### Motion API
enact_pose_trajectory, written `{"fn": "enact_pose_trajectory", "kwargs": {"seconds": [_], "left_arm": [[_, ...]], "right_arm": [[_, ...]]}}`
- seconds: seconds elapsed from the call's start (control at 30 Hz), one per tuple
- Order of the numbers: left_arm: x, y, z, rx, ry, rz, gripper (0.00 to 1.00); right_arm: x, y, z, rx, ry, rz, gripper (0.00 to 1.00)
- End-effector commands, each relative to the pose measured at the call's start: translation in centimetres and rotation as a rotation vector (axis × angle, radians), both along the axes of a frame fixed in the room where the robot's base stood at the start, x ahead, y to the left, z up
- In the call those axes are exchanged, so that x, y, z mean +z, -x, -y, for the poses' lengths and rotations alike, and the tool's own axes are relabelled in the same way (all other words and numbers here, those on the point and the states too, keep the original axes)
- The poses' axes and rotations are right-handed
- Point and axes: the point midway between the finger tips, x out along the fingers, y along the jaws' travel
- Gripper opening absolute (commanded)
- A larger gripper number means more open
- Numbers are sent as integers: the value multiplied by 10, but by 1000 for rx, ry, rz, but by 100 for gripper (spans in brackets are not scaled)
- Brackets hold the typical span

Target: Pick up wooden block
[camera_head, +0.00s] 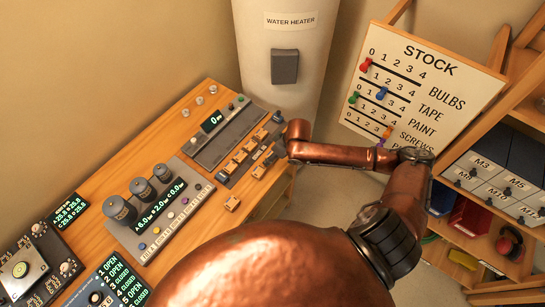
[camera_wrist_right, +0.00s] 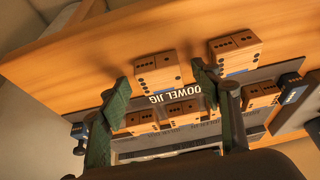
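Several small wooden blocks with dark dots lie on and beside the grey dowel jig on the bench. One block (camera_wrist_right: 157,75) shows between my right fingers in the wrist view, at the jig's edge. Another loose block (camera_wrist_right: 235,50) lies to its right. Blocks also sit in a row on the jig (camera_wrist_right: 182,112). In the head view, one block (camera_head: 232,203) lies apart on the bench, and another (camera_head: 259,171) is beside the jig near my right gripper (camera_head: 272,155). The right gripper's green fingers (camera_wrist_right: 159,82) are spread apart, with no visible contact. My left gripper is not seen.
The wooden bench (camera_head: 170,130) carries a panel with three dark cylinders (camera_head: 142,190) and a display, plus other control boxes (camera_head: 100,285). A water heater (camera_head: 285,40) stands behind. A stock board (camera_head: 420,85) and shelves with bins (camera_head: 500,175) are at right.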

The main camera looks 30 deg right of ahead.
Motion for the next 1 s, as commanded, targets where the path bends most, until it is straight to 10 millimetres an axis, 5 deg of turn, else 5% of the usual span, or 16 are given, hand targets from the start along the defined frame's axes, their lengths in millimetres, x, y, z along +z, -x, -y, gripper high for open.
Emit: {"fn": "enact_pose_trajectory", "kwargs": {"seconds": [0.57, 1.0], "left_arm": [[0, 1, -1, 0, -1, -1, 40], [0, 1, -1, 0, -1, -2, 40]], "right_arm": [[0, 0, 0, 0, 0, 0, 19], [12, -1, 0, 1, -1, 3, 18]]}}
